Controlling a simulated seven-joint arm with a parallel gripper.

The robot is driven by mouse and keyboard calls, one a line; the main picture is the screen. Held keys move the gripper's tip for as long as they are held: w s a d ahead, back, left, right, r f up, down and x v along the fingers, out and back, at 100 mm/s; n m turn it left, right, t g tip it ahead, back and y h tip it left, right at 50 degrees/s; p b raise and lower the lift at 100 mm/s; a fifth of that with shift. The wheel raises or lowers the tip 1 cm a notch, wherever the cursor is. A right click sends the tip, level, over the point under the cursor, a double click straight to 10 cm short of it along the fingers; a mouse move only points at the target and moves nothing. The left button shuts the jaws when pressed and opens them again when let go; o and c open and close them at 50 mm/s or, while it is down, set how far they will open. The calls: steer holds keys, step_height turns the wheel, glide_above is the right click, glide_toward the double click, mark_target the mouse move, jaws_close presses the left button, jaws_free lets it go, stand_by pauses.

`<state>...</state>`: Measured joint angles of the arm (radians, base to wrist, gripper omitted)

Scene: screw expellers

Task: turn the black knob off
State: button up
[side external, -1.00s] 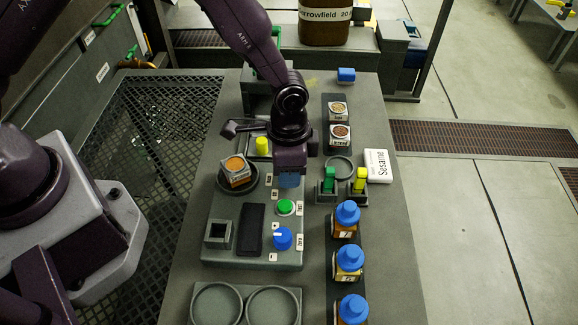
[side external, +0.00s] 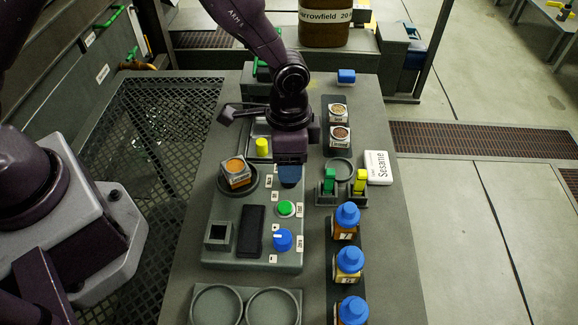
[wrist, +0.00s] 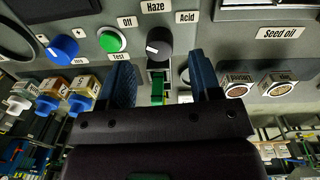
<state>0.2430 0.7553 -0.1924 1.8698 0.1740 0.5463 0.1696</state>
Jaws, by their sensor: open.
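The black knob (wrist: 159,43) is in the upper middle of the wrist view, on a grey panel, with a white mark on its lower left side. Labels "Off" (wrist: 127,22), "Haze" (wrist: 152,7) and "Acid" (wrist: 187,17) surround it. My gripper (wrist: 163,78) is open, its two blue fingers to either side below the knob in that view, with nothing held between them. In the side view my gripper (side external: 290,178) hangs over the panel (side external: 222,192), fingers pointing down. It hides the black knob there.
A green button (side external: 286,208) and a blue knob (side external: 282,240) lie in front of the gripper. Green (side external: 329,180) and yellow (side external: 360,181) switches stand to its right. Blue-capped bottles (side external: 347,224) line the front right.

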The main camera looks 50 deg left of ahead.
step_height(320, 180, up, 10)
steer(key=shift+w+a+f, duration=0.15)
steer(key=shift+f, duration=0.1)
steer(key=s+a+r+n+t, duration=0.6)
steer(key=s+a+r+n, duration=0.2)
steer(key=s+a+r, duration=0.7)
steer(key=v, duration=0.3)
steer(key=shift+s+a, duration=0.25)
steer(key=shift+a, duration=0.05)
steer(key=shift+r, duration=0.15)
